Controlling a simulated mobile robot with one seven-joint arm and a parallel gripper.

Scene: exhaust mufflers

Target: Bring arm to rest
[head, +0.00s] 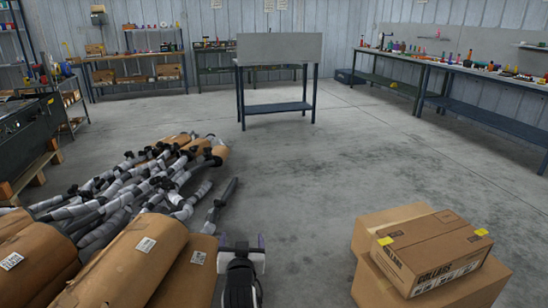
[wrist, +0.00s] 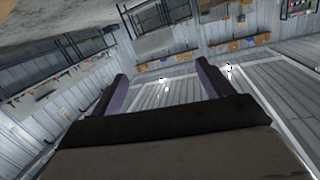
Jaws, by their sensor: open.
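My gripper (head: 241,247) shows at the bottom of the head view, beside the cardboard-wrapped mufflers. In the wrist view my gripper (wrist: 161,82) has its two purple-grey fingers spread apart with nothing between them. The wrist view is tilted and looks out across the room's walls and benches. The exhaust mufflers (head: 135,262) lie in a pile at the lower left of the head view, with grey wrapped pipes (head: 120,200) running away from me. My gripper is right of the nearest muffler, and I cannot tell whether they touch.
Stacked cardboard boxes (head: 430,250) stand at the lower right. A workbench (head: 276,106) stands at the back middle, and a long bench (head: 490,72) runs along the right wall. A dark machine (head: 25,130) is at the left. The concrete floor (head: 330,160) in the middle is clear.

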